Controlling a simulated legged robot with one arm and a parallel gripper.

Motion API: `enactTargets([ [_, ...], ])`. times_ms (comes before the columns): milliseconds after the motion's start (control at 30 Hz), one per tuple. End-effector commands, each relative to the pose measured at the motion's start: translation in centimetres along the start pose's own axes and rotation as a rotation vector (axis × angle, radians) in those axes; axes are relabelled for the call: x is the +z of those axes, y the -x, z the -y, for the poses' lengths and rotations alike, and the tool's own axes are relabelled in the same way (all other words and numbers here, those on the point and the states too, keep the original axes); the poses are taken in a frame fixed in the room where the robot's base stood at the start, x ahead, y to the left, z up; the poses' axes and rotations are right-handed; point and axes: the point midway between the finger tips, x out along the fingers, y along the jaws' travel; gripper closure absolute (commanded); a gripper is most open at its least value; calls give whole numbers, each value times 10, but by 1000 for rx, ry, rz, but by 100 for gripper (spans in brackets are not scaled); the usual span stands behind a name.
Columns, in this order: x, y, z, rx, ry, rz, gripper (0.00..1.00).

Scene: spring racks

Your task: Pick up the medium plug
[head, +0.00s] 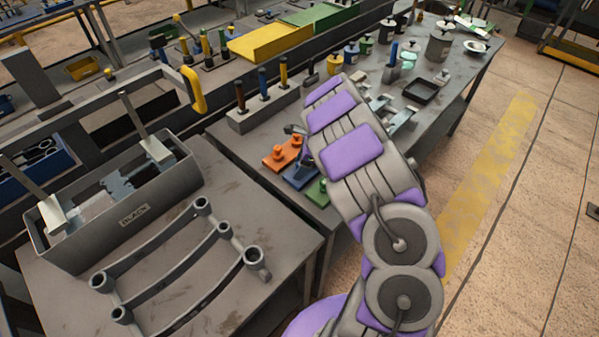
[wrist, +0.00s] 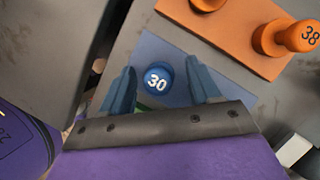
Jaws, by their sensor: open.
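The medium plug appears to be the blue plug (wrist: 158,78) marked 30, seen from above in the wrist view on its blue plate (wrist: 150,48). My gripper (wrist: 160,68) is open, with one blue finger on each side of the plug and a gap at both sides. How far the fingertips are above the plate I cannot tell. In the head view the blue plate (head: 297,177) lies between an orange plate (head: 272,163) and a green one (head: 317,193), and my arm partly covers this area.
An orange plug (wrist: 290,37) marked 38 stands close by at the upper right of the wrist view. In the head view a grey block (head: 265,112) with handled tools stands behind the plates.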

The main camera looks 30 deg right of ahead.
Motion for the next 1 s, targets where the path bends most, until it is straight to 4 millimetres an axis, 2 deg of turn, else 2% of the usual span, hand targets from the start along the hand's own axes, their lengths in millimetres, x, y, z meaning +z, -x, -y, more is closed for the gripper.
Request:
enactTargets([
  [100, -1, -10, 0, 1, -1, -1, 38],
  [367, 0, -11, 0, 0, -1, 0, 38],
  [867, 0, -11, 0, -1, 0, 0, 86],
  [1000, 0, -10, 0, -1, 0, 0, 88],
])
